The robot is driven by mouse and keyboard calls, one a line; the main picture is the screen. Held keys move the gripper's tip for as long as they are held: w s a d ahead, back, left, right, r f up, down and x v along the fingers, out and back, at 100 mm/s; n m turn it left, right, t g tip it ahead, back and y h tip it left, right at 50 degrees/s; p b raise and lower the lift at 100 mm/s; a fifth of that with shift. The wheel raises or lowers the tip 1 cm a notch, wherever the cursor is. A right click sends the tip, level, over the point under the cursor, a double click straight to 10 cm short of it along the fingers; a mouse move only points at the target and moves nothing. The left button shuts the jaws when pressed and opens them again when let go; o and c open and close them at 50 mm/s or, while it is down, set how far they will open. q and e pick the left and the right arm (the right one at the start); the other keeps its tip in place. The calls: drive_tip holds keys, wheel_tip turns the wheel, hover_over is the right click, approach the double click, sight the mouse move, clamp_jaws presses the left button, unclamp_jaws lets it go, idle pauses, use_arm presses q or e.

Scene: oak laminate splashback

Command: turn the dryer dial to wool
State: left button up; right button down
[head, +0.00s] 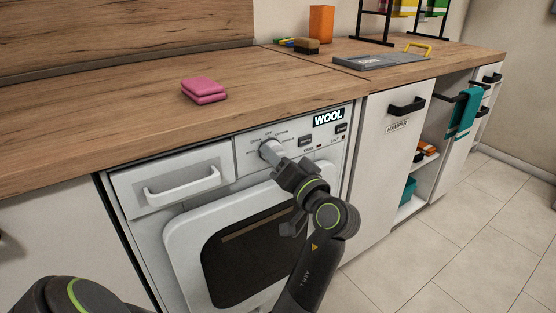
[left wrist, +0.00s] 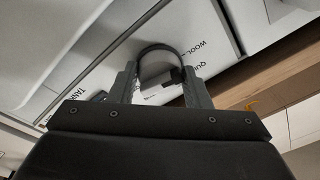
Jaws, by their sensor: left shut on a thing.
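The white dryer (head: 180,235) is under the wooden counter. Its dial (head: 265,147) is on the front panel, ringed by small printed words. A black plate reading WOOL (head: 328,117) is at the panel's upper right. My left gripper (head: 275,155) is at the dial and covers most of it. In the left wrist view my left gripper (left wrist: 160,90) has its fingers on either side of the dark-rimmed round dial (left wrist: 158,52), shut on it. The printed words WOOL and QUI... show beside it. The dial's pointer cannot be made out. My right gripper is not in view.
A white-handled drawer (head: 180,185) is left of the dial, with the dryer door (head: 250,245) below. A pink folded cloth (head: 204,90) lies on the counter (head: 130,110). Small buttons (head: 306,141) are right of the dial.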

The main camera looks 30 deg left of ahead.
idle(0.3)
use_arm(q)
drive_tip(key=o, duration=1)
drive_tip(key=shift+f, duration=0.1)
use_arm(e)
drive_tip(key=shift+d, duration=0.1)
